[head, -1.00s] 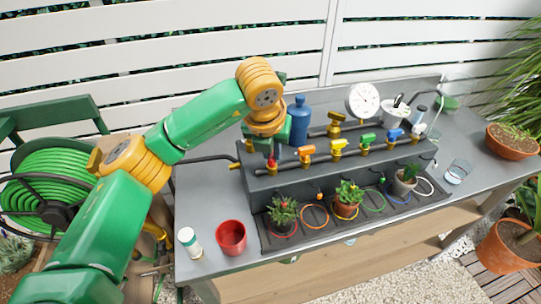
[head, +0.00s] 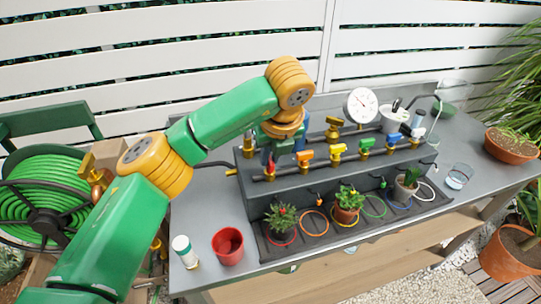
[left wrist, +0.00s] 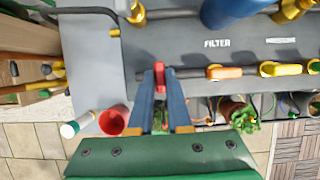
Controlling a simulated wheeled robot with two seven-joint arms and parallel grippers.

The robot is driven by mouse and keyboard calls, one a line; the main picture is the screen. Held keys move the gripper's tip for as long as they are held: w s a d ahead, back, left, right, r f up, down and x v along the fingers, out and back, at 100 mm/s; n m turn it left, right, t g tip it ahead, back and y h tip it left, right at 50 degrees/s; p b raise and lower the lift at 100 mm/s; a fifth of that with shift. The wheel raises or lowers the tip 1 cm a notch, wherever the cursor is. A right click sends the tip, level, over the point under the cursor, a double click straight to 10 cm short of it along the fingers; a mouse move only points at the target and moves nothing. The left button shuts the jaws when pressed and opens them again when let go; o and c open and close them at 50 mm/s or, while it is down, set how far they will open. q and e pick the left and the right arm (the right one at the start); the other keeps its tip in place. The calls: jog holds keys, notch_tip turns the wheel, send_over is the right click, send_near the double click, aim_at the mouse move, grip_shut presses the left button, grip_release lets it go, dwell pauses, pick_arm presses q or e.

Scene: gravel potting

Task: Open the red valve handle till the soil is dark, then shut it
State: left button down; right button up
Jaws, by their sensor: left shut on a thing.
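My left gripper (head: 270,163) is at the left end of the valve row. In the left wrist view its two blue fingers (left wrist: 160,85) are shut on the red valve handle (left wrist: 161,78), which points across the pipe. In the head view only a little of the red handle (head: 269,170) shows below the fingers. The potted plant in the red ring (head: 281,219) stands in front of this valve. Its foliage hides most of the soil, so I cannot tell how dark it is. My right gripper is not in view.
Orange (head: 304,157), yellow (head: 338,150), green (head: 366,144) and blue (head: 392,140) handles follow to the right. A gauge (head: 361,105) stands behind. A red cup (head: 228,246) and white bottle (head: 184,251) stand at front left.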

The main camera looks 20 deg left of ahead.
pick_arm(q)
jog(key=shift+r, duration=0.1)
jog(key=c, duration=0.9)
grip_release()
jog(key=shift+o, duration=0.2)
jog(key=v, duration=0.7)
